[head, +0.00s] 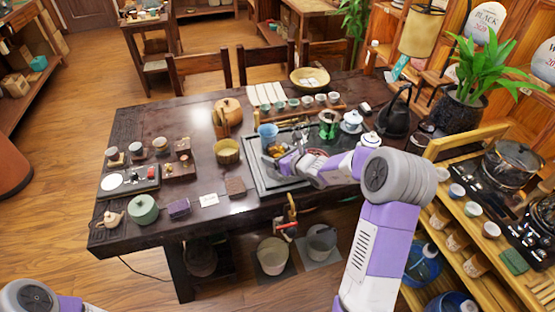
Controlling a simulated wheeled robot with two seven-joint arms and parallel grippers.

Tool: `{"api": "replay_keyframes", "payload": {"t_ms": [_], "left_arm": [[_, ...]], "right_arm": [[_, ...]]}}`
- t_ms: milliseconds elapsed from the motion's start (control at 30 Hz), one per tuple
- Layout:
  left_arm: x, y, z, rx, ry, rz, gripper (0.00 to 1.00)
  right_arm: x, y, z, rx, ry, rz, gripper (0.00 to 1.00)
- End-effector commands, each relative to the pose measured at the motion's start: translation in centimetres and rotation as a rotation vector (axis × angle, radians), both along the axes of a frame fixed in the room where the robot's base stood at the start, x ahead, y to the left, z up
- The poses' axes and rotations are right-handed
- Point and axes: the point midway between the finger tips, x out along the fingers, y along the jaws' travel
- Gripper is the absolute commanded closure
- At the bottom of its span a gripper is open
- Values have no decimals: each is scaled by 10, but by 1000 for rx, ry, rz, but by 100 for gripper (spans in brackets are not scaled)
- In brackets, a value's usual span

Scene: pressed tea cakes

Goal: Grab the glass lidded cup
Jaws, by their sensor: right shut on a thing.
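My right gripper (277,160) reaches from the right over the dark tea tray (262,185) on the wooden table. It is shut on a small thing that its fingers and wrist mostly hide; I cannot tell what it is. A clear glass cup with green contents (328,124) stands at the back of the tray, apart from the gripper. Two white lidded cups with blue marks stand to its right, one farther back (351,121) and one partly behind my arm (370,139). My left arm shows only at the bottom left corner; its gripper is out of view.
A blue cup (267,133) stands just behind the gripper. A row of small cups (307,101) and a black kettle (396,115) stand farther back. A shelf with cups (470,208) is close on the right.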

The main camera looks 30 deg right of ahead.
Motion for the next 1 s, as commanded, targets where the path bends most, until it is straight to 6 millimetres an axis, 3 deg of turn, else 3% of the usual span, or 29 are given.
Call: {"api": "replay_keyframes", "payload": {"t_ms": [100,400,1000], "left_arm": [[0,0,6,0,0,0,57],[0,0,12,0,0,0,57],[0,0,14,0,0,0,57]], "right_arm": [[1,0,15,-2,-4,0,100],[1,0,33,-1,-6,1,100],[1,1,40,-1,-5,1,100]]}}
